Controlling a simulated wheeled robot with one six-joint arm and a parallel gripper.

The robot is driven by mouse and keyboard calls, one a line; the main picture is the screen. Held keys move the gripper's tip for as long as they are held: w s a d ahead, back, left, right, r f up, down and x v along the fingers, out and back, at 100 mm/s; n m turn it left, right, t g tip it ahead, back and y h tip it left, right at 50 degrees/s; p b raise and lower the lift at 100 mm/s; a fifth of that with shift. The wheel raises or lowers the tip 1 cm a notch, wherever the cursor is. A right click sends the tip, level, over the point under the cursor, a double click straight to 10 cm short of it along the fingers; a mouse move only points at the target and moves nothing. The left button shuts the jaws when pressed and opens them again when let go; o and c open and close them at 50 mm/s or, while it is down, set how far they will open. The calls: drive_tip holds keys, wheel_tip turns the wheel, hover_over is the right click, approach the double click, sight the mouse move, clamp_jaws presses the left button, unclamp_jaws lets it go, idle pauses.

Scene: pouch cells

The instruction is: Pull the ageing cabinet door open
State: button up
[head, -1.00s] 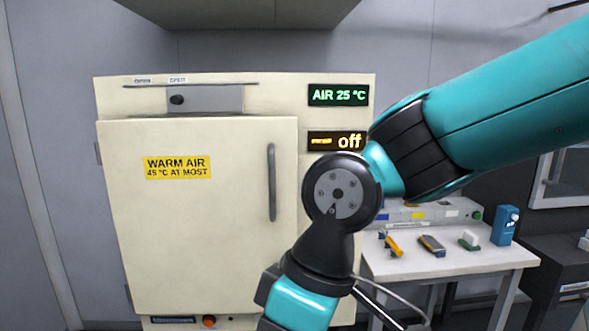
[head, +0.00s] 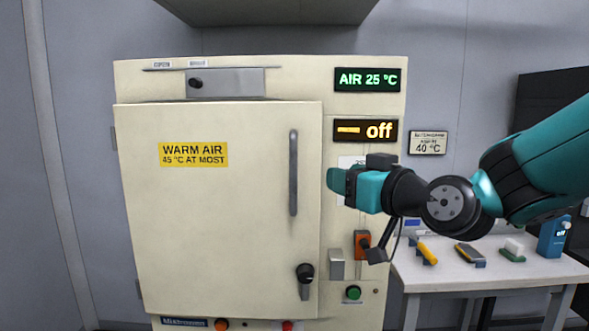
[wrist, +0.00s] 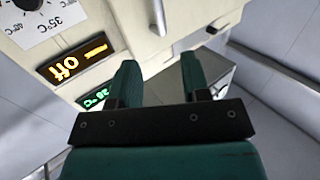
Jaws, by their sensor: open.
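The ageing cabinet (head: 365,75) is a cream box, and its door (head: 220,235) looks shut. The door carries a yellow label reading WARM AIR 45 °C AT MOST. A grey vertical bar handle (head: 293,172) is at the door's right edge, and a black knob (head: 305,274) is below it. My gripper (head: 334,180) is right of the handle, apart from it, in front of the control panel. In the wrist view my gripper (wrist: 160,78) has its two teal fingers apart with nothing between them. The handle also shows in the wrist view (wrist: 159,14), beyond the fingers.
An orange switch (head: 362,245) and a green button (head: 353,293) are below my gripper. A white table (head: 480,277) with several small tools stands at the right. A grey hood (head: 270,10) hangs above.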

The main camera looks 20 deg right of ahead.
sight(296, 160)
drive_tip(key=p+x, duration=1.6)
drive_tip(key=shift+w+r+p, duration=0.3)
drive_tip(key=shift+w, duration=0.1)
drive_tip(key=shift+w+f, duration=0.15)
drive_tip(key=shift+w, duration=0.15)
drive_tip(key=shift+c, duration=0.4)
clamp_jaws()
